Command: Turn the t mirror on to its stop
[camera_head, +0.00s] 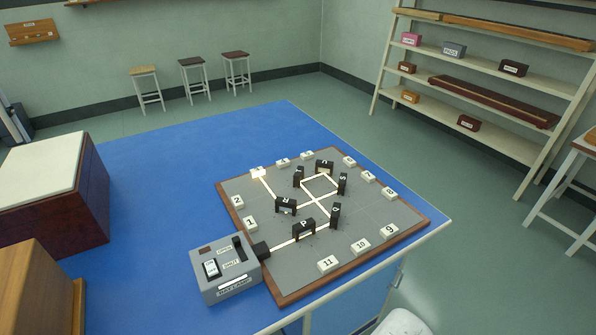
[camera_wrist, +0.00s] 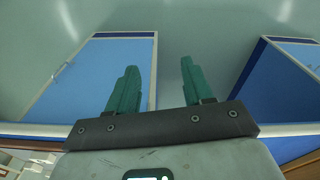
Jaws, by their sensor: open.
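A grey square board (camera_head: 238,184) with a brown rim lies on the blue bench. Several black mirror blocks stand on it, including ones lettered P (camera_head: 304,230), R (camera_head: 285,204), Q (camera_head: 335,215), S (camera_head: 342,183) and U (camera_head: 324,167). A black block (camera_head: 298,177) left of U has no readable letter; I cannot tell for sure whether it is the t mirror. A bright light line runs among the blocks to a glowing white marker (camera_head: 257,172) at the board's left corner. My gripper (camera_wrist: 157,68) is open and empty in the wrist view, away from the blocks; the head view does not show it.
A grey lamp box (camera_head: 222,280) with switches stands at the board's front left corner. White numbered markers (camera_head: 327,263) line the board's edges. Stools (camera_head: 236,68) and a shelf (camera_head: 480,70) stand behind.

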